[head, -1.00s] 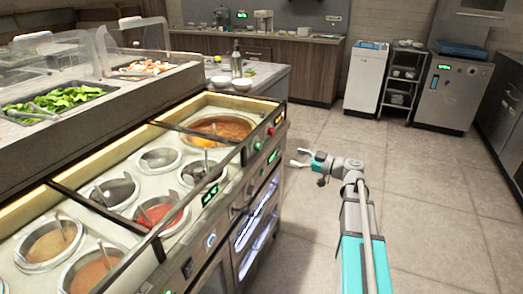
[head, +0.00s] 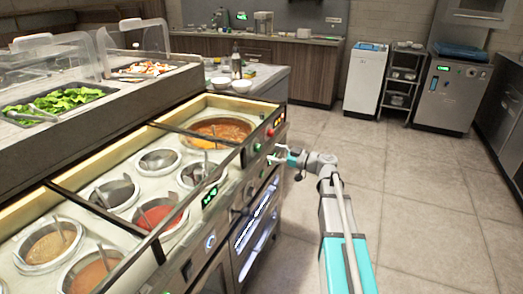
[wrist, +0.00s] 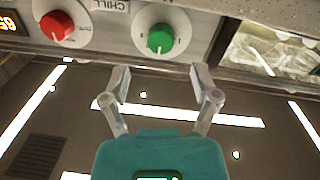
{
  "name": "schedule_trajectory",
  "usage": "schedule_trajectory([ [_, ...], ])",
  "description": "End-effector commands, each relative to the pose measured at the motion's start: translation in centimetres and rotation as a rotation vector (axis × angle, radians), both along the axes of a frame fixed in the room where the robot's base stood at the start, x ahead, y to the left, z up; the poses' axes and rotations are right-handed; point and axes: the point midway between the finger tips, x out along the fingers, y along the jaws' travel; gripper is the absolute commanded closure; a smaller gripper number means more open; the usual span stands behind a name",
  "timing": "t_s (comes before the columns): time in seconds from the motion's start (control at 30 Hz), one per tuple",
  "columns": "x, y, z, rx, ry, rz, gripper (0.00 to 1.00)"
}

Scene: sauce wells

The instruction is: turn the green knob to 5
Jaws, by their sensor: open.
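The green knob (wrist: 159,39) sits on a round white dial on the counter's front panel, at the top middle of the wrist view. In the head view the green knob (head: 257,147) is small, at the right end of the panel. My gripper (wrist: 157,72) is open and empty. Its two fingertips are spread just below the knob in the wrist view, apart from it. In the head view my gripper (head: 273,158) is close in front of the panel near the knob. The dial's numbers are too small to read.
A red knob (wrist: 57,26) on a similar dial is left of the green one in the wrist view, with a "CHILL" label (wrist: 112,4) upside down between them. Sauce wells (head: 160,212) fill the counter top. The floor (head: 420,190) to the right is clear.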

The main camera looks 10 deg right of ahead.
Motion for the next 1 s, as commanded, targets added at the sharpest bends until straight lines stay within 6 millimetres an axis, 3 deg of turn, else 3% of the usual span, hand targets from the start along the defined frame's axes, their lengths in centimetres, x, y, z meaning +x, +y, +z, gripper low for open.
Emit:
schedule_trajectory([
  [0.4, 3.0, 3.8, 0.0, 0.0, 0.0, 0.002, 0.22],
  [0.83, 3.3, 4.2, 0.0, 0.0, 0.0, 0.0, 0.22],
  [0.87, 3.3, 4.2, 0.0, 0.0, 0.0, 0.0, 0.24],
  [1.0, 3.3, 4.2, 0.0, 0.0, 0.0, 0.0, 0.5],
])
